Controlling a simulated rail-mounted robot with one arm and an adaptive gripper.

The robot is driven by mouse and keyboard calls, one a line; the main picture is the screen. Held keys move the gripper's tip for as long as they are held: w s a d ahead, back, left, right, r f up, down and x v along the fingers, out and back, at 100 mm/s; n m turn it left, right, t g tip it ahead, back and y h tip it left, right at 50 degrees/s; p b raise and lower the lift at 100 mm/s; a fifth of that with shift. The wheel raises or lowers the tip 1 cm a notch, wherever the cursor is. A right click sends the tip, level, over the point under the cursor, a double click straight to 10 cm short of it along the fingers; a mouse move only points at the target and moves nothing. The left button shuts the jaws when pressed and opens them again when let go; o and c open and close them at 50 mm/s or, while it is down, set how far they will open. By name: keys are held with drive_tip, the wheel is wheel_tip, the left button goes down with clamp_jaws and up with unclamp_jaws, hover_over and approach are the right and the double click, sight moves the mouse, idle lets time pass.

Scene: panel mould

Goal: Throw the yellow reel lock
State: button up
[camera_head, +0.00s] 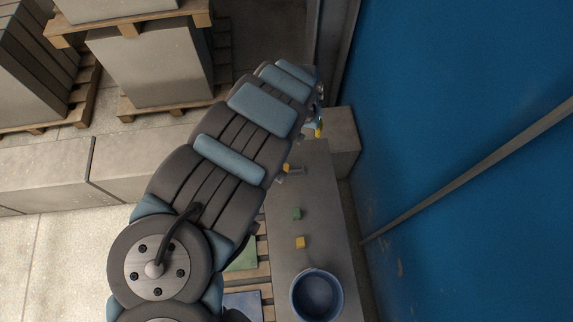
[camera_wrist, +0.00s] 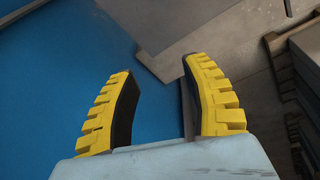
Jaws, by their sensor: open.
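My gripper (camera_wrist: 158,67) shows in the wrist view with its two yellow ridged fingers apart and nothing between them. In the head view my arm stretches to the upper middle and hides most of the gripper; a bit of yellow shows at its far end. I cannot clearly make out a yellow reel lock. A small yellow-and-grey piece (camera_head: 288,169) lies on the grey bench beside my arm, but I cannot tell what it is. A small yellow block (camera_head: 300,242) and a green block (camera_head: 297,213) stand on the same bench, nearer the bottom.
The long grey bench (camera_head: 324,205) also carries a blue bucket (camera_head: 317,296). A blue wall panel (camera_head: 460,120) with a slanting bar rises to the right. A grey block (camera_head: 342,143) stands at the bench's far end. Pallets with grey slabs (camera_head: 150,65) stand upper left.

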drive_tip(key=g+y, duration=0.2)
approach(286, 166)
drive_tip(key=f+b, duration=0.2)
drive_tip(key=f, duration=0.2)
drive_tip(key=f+b, duration=0.3)
drive_tip(key=shift+s+f, duration=0.2)
drive_tip(key=shift+f, duration=0.2)
drive_tip(key=shift+f+b, duration=0.4)
drive_tip(key=shift+f, duration=1)
drive_tip(key=shift+a, duration=0.1)
clamp_jaws()
